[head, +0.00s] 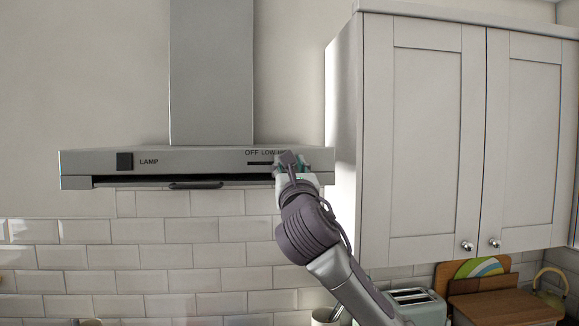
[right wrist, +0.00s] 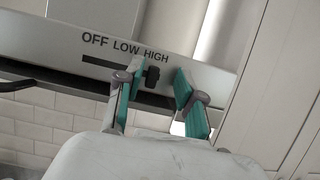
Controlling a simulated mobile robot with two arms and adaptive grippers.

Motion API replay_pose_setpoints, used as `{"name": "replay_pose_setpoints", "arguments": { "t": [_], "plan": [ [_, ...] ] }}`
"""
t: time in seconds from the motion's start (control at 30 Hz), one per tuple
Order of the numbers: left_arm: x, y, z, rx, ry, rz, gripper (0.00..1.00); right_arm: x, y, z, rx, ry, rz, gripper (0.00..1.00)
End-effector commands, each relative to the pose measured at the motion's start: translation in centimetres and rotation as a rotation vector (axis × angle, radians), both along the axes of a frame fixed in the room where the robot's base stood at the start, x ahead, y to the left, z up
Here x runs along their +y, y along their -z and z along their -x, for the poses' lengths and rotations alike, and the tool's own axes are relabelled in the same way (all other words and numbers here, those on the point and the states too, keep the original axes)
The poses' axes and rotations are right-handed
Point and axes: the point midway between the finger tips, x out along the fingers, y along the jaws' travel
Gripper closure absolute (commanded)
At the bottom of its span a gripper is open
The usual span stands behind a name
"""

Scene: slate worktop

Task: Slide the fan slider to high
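The range hood (head: 205,160) has a fan slider slot (head: 260,163) at the right of its front panel, with OFF, LOW and HIGH printed above it. In the right wrist view, the dark slider knob (right wrist: 152,77) sits at the right end of the slot (right wrist: 100,65), below the word HIGH. My right gripper (right wrist: 159,70) is open around the knob, with the left finger very close to it and a clear gap to the right finger. Whether the left finger touches the knob cannot be told. In the head view my right gripper (head: 291,161) hides the knob. My left gripper is not in view.
A square lamp switch (head: 124,161) is at the hood's left, and a dark handle (head: 196,185) is under its front edge. A white wall cabinet (head: 430,140) stands close to the right of the hood. A toaster (head: 415,304) and wooden bread box (head: 505,307) are below.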

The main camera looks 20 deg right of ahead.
Motion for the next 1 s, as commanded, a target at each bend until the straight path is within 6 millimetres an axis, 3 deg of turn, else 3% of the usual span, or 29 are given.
{"name": "replay_pose_setpoints", "arguments": {
  "t": [0.27,0.7,1.0],
  "plan": [
    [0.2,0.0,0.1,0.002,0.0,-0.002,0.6,0.5,0.7,1.6,-0.002,-0.003,0.002,0.62],
    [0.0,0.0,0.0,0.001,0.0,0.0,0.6,2.5,4.0,9.2,-0.001,-0.001,0.001,0.62],
    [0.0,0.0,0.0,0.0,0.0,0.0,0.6,2.9,4.7,10.7,0.001,0.001,-0.001,0.62]
  ]
}}
